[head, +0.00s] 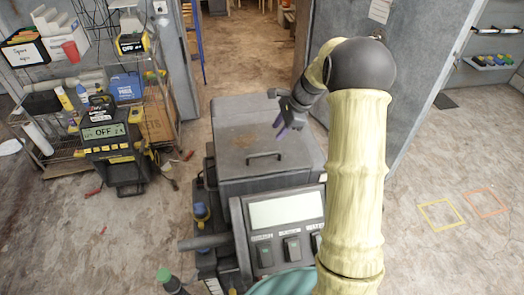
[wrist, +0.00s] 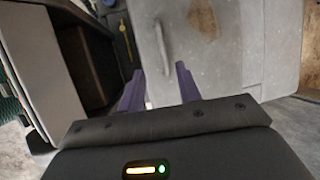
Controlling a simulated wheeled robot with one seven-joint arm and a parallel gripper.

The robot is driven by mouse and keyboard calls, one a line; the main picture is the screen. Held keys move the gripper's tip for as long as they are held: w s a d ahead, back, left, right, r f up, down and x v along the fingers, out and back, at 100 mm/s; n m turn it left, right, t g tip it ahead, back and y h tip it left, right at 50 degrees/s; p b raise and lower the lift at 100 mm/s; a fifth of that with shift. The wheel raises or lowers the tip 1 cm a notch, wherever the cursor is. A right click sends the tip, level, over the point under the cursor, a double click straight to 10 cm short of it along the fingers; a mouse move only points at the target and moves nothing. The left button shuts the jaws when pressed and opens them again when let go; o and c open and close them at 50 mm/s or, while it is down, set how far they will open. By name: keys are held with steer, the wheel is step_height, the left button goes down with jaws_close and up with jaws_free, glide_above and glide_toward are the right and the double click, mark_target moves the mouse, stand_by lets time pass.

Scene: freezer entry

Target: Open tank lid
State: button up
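The grey tank (head: 225,185) stands in the middle of the head view, with its flat lid (head: 235,140) apparently down. A dark bar handle (head: 265,155) lies near the lid's front edge. In the wrist view the pale lid (wrist: 235,65) and its upright-looking handle (wrist: 165,42) show beyond the fingers. My gripper (head: 279,112) is over the right part of the lid, above and behind the handle in the head view. Its two purple fingers (wrist: 159,88) are spread apart with nothing between them. The handle lies ahead of the fingers, apart from them.
A control panel with a screen (head: 287,212) and switches fronts the tank. A wire shelf (head: 150,120) with bins and bottles stands left, with a black unit reading OFF (head: 115,140) before it. A grey wall (head: 395,75) is right of my arm. Floor at right is clear, with taped squares (head: 440,214).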

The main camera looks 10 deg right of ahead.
mark_target(262, 155)
steer(key=p+x, duration=0.1)
steer(key=x, duration=0.3)
steer(key=p+x, duration=0.1)
steer(key=x, duration=0.3)
steer(key=p+x, duration=0.1)
steer(key=x, duration=0.3)
steer(key=shift+w+d+f, duration=0.15)
steer(key=shift+w+f, duration=0.1)
steer(key=shift+f, duration=0.45)
steer(key=shift+a+f, duration=0.15)
steer(key=shift+a, duration=0.3)
steer(key=shift+s+d, duration=0.1)
steer(key=shift+d, duration=0.1)
jaws_close()
